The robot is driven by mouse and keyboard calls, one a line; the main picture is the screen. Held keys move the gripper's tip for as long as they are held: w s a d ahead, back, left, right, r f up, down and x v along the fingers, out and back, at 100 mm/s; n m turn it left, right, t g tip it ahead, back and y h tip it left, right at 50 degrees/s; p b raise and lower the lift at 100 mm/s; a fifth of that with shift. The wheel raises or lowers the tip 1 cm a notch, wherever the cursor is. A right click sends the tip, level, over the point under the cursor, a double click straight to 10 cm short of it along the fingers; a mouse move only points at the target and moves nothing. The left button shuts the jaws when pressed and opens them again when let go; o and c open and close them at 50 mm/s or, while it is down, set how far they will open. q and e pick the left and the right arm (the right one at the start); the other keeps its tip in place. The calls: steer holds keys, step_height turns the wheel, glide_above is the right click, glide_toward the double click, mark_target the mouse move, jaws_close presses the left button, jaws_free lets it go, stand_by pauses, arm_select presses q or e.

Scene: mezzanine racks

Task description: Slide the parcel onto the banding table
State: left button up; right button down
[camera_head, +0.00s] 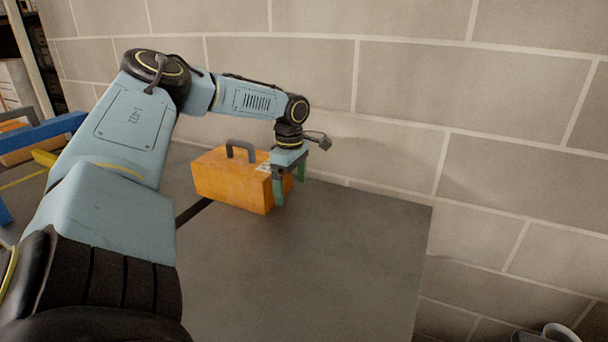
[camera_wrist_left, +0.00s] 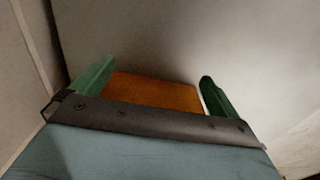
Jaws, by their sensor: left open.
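The parcel is an orange box (camera_head: 230,182) with a dark handle on top and a pale label near its right end. It sits upright on a grey tabletop (camera_head: 330,250), near the wall. My left gripper (camera_head: 289,190) points down at the parcel's right end, its green fingers apart. In the left wrist view, part of the orange box (camera_wrist_left: 155,93) shows between the two open fingers (camera_wrist_left: 157,72). I cannot tell whether the fingers touch it. My right gripper is in neither view.
A dark strip (camera_head: 193,212) crosses the grey surface and meets the parcel's front side. A block wall (camera_head: 400,90) runs behind the table. The tabletop in front and to the right of the parcel is bare. A blue rail (camera_head: 45,131) stands at far left.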

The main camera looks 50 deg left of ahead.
arm_select(q)
steer(key=shift+d, duration=0.1)
steer(key=shift+w+d+b, duration=0.2)
steer(key=shift+w+d, duration=0.2)
steer(key=shift+d, duration=0.25)
steer(key=shift+w+d+b, duration=0.2)
steer(key=shift+w+d, duration=0.15)
steer(key=shift+d, duration=0.25)
steer(key=shift+r, duration=0.1)
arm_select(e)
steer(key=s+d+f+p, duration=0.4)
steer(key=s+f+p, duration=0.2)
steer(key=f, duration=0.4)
arm_select(q)
step_height(320, 180, up, 13)
steer(key=p, duration=0.4)
steer(key=shift+p, duration=0.4)
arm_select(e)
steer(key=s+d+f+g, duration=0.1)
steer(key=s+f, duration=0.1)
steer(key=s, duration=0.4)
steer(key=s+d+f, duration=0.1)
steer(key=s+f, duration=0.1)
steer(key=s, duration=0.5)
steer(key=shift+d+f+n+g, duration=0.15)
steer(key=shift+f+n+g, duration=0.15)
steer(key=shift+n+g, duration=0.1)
